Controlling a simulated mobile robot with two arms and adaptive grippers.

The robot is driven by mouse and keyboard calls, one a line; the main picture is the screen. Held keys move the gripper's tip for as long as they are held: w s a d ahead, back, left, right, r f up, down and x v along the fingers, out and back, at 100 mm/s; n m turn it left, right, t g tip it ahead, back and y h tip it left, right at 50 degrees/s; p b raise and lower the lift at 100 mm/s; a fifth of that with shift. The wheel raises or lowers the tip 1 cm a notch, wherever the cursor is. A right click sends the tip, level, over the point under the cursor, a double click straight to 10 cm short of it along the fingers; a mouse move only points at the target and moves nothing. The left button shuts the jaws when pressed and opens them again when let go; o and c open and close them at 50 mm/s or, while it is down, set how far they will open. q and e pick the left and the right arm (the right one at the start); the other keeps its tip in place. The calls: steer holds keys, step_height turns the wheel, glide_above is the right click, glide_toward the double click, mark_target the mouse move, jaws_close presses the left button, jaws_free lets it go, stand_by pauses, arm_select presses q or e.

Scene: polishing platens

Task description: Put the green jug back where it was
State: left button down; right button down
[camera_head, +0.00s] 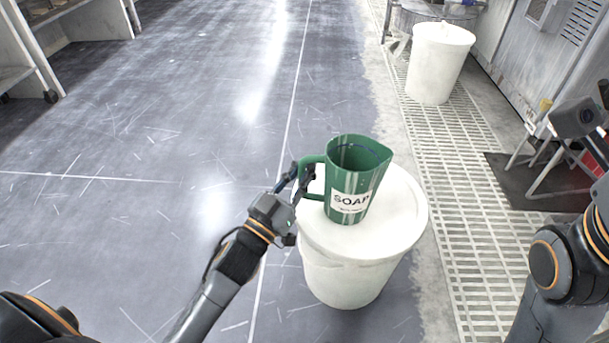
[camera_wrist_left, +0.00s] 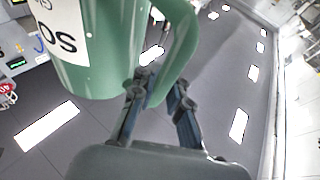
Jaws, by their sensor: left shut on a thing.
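The green jug (camera_head: 357,170) with a white SOAP label is upright over the lid of the nearer white bin (camera_head: 400,235). Whether its base rests on the lid or hovers just above it is hard to tell. My left gripper (camera_head: 301,182) comes from the left and is shut on the jug's handle. In the left wrist view the fingers (camera_wrist_left: 157,95) close around the handle, and the jug (camera_wrist_left: 112,45) fills the upper left, its label upside down. My right arm enters at the right edge; its gripper fingers do not show.
A second white bin (camera_head: 438,62) stands farther back on a pale floor grating (camera_head: 455,165). A dark mat (camera_head: 535,183) and grey machinery lie to the right. Shelving (camera_head: 25,60) stands at the far left. The grey floor (camera_head: 170,150) on the left is clear.

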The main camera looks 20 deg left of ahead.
arm_select(q)
steer(key=c, duration=1.3)
jaws_free()
steer(key=shift+f, duration=0.1)
steer(key=shift+s, duration=0.1)
